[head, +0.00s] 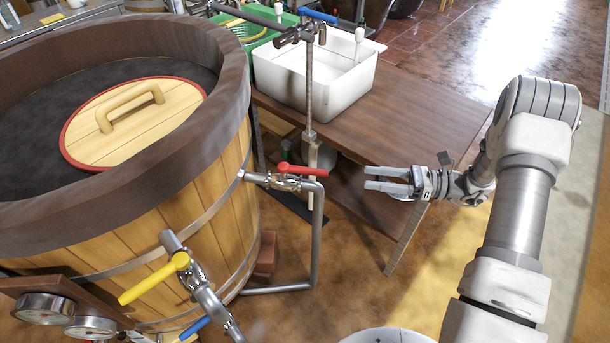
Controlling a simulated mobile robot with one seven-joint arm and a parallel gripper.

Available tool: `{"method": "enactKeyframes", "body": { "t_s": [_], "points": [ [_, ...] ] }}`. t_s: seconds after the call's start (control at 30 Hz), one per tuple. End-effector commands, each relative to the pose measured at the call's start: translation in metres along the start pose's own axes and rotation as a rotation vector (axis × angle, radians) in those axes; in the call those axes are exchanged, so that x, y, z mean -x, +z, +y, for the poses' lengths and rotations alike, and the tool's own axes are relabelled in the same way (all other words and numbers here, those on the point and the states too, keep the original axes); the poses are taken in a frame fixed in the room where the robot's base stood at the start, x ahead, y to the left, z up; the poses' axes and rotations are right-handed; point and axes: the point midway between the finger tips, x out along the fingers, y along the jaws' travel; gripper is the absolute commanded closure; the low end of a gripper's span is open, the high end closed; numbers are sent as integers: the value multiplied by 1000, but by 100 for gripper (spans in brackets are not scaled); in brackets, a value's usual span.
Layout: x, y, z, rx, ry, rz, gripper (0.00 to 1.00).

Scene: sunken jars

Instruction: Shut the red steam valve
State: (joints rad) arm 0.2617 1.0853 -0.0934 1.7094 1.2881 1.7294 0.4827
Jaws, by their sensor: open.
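The red valve handle (302,170) sits on a short metal valve body (285,183) on a pipe that comes out of the wooden vat's side. The handle is a lever and lies roughly along the pipe, pointing right. My gripper (366,179) is to the right of the red handle, with its fingers pointing left toward it. Its two fingers are apart and empty. A gap shows between the fingertips and the handle's tip, and nothing hides the handle.
The wooden vat (215,180) fills the left. A yellow-handled valve (153,278) and gauges (45,308) are at lower left. A vertical pipe (318,230) runs down below the red valve. A wooden table (430,115) with a white basin (315,75) stands behind my gripper.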

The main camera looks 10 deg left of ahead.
Motion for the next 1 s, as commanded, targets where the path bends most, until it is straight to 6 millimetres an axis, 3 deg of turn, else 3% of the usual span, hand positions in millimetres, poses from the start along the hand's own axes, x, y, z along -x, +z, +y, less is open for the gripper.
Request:
{"method": "enactKeyframes", "body": {
  "t_s": [0.13, 0.27, 0.8, 1.0],
  "points": [
    [0, -11, -5, -22, -15, -28, 44],
    [-13, -11, -5, -24, -15, -30, 44],
    [-127, -9, -6, -23, -12, -26, 44],
    [-158, -7, -7, -22, -14, -27, 44]
  ]
}}
